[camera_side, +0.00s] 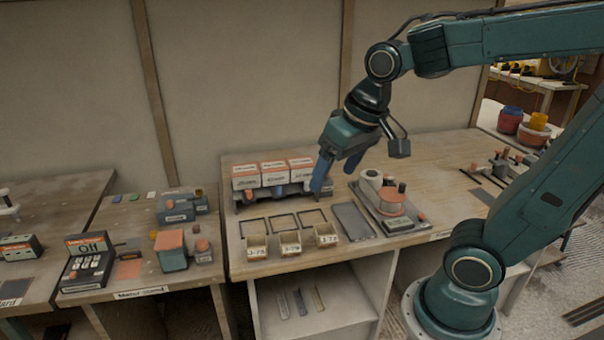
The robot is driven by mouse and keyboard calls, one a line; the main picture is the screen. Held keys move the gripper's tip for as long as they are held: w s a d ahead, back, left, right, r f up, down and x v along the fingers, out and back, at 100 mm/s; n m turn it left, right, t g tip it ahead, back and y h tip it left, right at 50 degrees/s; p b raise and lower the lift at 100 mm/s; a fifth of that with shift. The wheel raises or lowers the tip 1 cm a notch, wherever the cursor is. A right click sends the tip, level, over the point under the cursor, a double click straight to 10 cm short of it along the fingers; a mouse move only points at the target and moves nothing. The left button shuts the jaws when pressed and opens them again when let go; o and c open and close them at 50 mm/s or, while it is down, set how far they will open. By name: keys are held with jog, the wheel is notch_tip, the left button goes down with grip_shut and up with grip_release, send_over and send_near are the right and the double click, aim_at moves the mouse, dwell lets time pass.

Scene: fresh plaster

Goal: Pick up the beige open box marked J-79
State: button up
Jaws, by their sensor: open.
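Three small beige open boxes stand in a row at the front edge of the middle table. The middle box (289,243) has a label that seems to read J-79, but the print is small. The left box (256,246) and the right box (325,233) carry similar labels that I cannot read for sure. My gripper (334,180) is open and empty, with its blue fingers pointing down. It is above the back part of the table, behind and to the right of the middle box, apart from all three.
Three white-and-orange cartons (273,174) stand on a grey rack, close left of my gripper. A tray (388,212) with rolls and an orange-topped container is to the right. Dark empty frames (284,221) and a flat grey plate (353,222) lie behind the boxes.

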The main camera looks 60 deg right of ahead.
jog(key=w+d+f+m+g, duration=0.2)
jog(key=w+d+f+m, duration=0.2)
jog(key=w+f, duration=0.4)
jog(key=m+g, duration=0.2)
jog(key=m, duration=0.1)
send_over(290, 247)
jog(key=w+d, duration=0.1)
jog(key=d, duration=0.1)
notch_tip(290, 247, down, 8)
jog(key=shift+f, duration=0.2)
jog(key=shift+f, duration=4.3)
jog(key=shift+w+a+f, duration=0.1)
jog(key=shift+f, duration=2.45)
jog(key=c, duration=1)
